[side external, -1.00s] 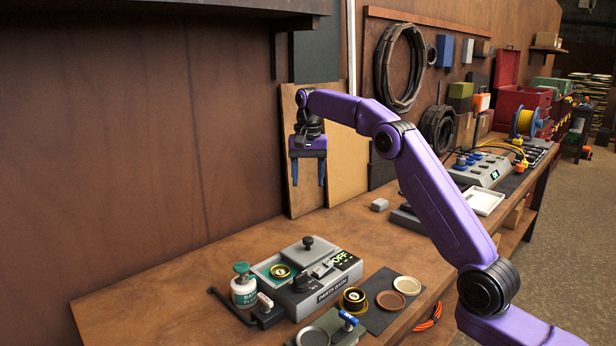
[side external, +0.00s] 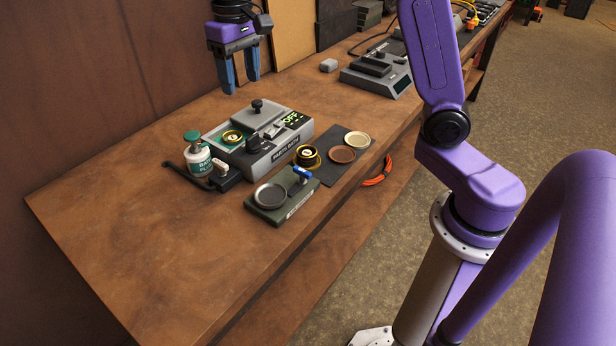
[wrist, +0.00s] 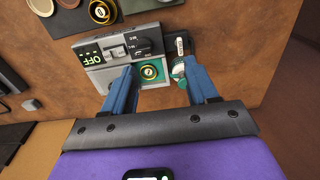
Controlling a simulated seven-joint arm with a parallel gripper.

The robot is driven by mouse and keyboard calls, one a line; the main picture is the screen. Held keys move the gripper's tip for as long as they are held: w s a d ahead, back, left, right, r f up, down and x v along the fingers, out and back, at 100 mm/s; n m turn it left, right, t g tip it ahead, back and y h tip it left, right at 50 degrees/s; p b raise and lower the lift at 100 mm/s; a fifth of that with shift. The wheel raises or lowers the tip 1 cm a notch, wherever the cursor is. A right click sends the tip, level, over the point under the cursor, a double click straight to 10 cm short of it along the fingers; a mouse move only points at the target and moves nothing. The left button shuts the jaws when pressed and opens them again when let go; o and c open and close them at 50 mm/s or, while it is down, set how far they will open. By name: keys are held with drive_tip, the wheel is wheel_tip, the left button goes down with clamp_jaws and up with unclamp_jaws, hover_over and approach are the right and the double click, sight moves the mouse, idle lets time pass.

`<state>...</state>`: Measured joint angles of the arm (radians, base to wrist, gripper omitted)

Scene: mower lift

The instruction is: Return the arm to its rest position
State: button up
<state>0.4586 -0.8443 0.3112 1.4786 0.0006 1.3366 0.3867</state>
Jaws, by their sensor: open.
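My gripper (side external: 240,78) hangs in the air above the back of the bench, near the wall boards. Its two blue fingers point down, stand apart and hold nothing. The wrist view shows the open fingers (wrist: 158,78) with the parts bath (wrist: 115,50) beyond them. The grey parts bath (side external: 290,150) sits on the bench in front of my gripper, apart from it. Its display reads OFF. A brass-rimmed round part (side external: 232,137) lies in its green tray, and a grey lid with a black knob (side external: 257,106) is beside the tray.
A green-capped bottle (side external: 198,158) stands left of the bath. A green fixture (side external: 283,197) with a round dish is in front. A dark mat (side external: 338,165) bears two discs and a second brass-rimmed part (side external: 307,156). A grey device (side external: 372,76) is behind. The bench's left front (side external: 140,240) is clear.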

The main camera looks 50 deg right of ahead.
drive_tip(key=s+a+f+n, duration=0.25)
drive_tip(key=s+n, duration=0.35)
drive_tip(key=s, duration=1)
drive_tip(key=s+d+f+n, duration=0.3)
drive_tip(key=s, duration=0.4)
drive_tip(key=s+d+f+n, duration=0.2)
drive_tip(key=s+f+n, duration=0.1)
drive_tip(key=s, duration=0.5)
drive_tip(key=shift+s+d+f+n, duration=0.2)
drive_tip(key=shift+d+n, duration=0.1)
drive_tip(key=shift+d, duration=0.1)
